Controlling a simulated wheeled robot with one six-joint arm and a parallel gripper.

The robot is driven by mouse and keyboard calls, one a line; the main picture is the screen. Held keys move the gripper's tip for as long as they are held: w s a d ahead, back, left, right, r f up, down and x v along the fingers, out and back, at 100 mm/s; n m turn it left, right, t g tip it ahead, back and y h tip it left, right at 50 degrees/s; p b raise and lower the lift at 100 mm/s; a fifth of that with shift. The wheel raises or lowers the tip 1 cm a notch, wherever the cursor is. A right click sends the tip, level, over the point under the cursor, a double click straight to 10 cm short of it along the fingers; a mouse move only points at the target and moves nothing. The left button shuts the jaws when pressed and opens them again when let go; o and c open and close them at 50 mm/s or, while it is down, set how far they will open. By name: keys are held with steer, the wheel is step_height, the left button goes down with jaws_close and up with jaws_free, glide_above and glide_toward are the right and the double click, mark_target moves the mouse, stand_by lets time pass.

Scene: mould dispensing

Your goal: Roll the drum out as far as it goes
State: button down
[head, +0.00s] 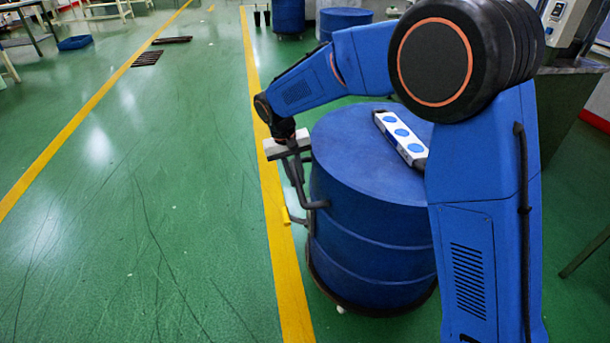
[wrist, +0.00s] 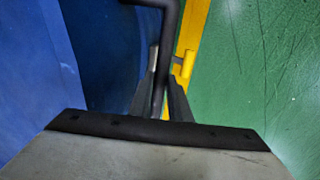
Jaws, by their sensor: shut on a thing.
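The blue drum (head: 370,240) stands upright on a low wheeled base in the head view, its left side at the yellow floor line. A dark bent handle bar (head: 299,186) sticks out from the drum's left side. My gripper (head: 292,166) is at this bar, to the left of the drum's top rim. In the wrist view the gripper's two fingers (wrist: 163,98) are shut on the dark handle bar (wrist: 169,40), with the drum's blue side (wrist: 110,55) to the left. My arm hides part of the drum's right side.
A white box with blue discs (head: 401,138) lies on the drum's lid. Open green floor (head: 140,220) lies left of the yellow line (head: 270,190). More blue drums (head: 344,20) stand behind. A machine or bench (head: 565,90) stands at the right.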

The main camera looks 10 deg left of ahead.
steer(key=shift+a, duration=0.2)
steer(key=c, duration=1.6)
jaws_free()
steer(key=shift+s+a, duration=0.1)
steer(key=shift+a, duration=0.05)
steer(key=shift+c, duration=0.2)
steer(key=s+a+r, duration=0.1)
steer(key=a+r, duration=0.2)
steer(key=r, duration=1.4)
